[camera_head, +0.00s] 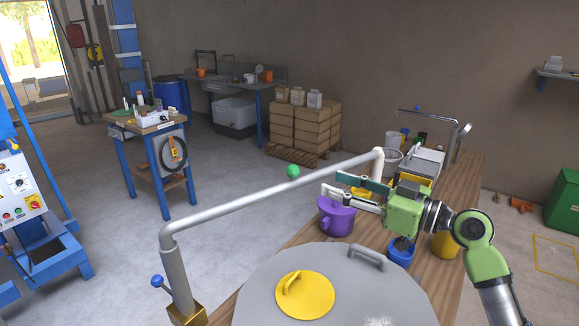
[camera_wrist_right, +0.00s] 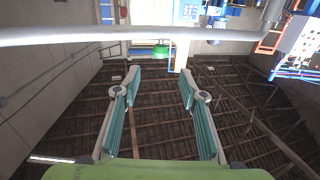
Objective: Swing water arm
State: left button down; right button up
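The water arm (camera_head: 265,203) is a grey pipe on an upright post at the lower left, reaching across to a downturned end at the right. A green ball knob (camera_head: 293,171) sits on the pipe; in the right wrist view the knob (camera_wrist_right: 160,51) shows beyond and between the fingertips, with the pipe (camera_wrist_right: 90,35) crossing the top. My right gripper (camera_head: 333,185) is right of the knob, apart from it, with its fingers pointing left. In the right wrist view the right gripper (camera_wrist_right: 160,80) is open with nothing between its fingers. My left gripper is not in view.
A grey lid (camera_head: 260,280) with a yellow cover (camera_head: 318,296) is in front. A purple mug (camera_head: 337,217), a blue container (camera_head: 401,252) and a yellow one (camera_head: 444,245) stand on the wooden bench (camera_head: 463,180) near my right gripper. Clear floor lies left of the pipe.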

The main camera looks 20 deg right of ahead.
aim_at(299, 170)
jog(key=p+x, duration=0.5)
jog(key=x, duration=0.6)
jog(key=shift+w+a+r, duration=0.1)
jog(key=shift+w+a, duration=0.45)
grip_shut()
